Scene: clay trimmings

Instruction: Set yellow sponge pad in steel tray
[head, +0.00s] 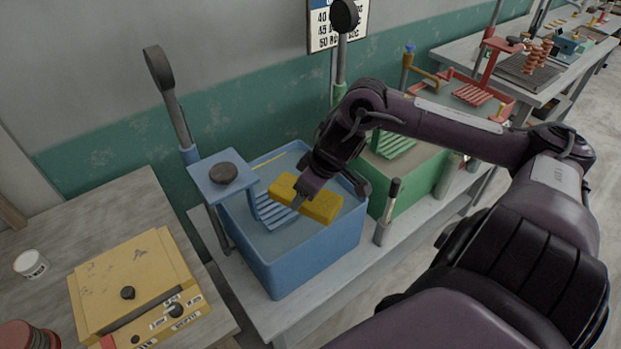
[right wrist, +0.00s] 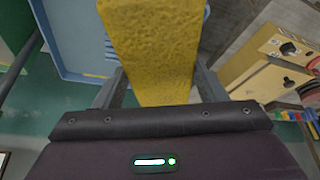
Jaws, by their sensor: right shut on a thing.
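The yellow sponge pad (head: 322,207) is a thick yellow block in my right gripper (head: 300,197). The gripper is shut on it and holds it over the blue basin (head: 318,263). In the right wrist view the sponge pad (right wrist: 155,45) sits between the two fingers and sticks out past them. From the head view I cannot tell whether the pad touches anything in the basin. My left gripper is not in either view. I see no tray that I can surely call the steel tray.
A blue stand with a dark disc (head: 224,172) rises at the basin's left. A green basin (head: 412,180) stands at its right. A dark-handled post (head: 388,210) stands in front between them. A yellow box (head: 135,285) and white cup (head: 31,264) sit on the left table.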

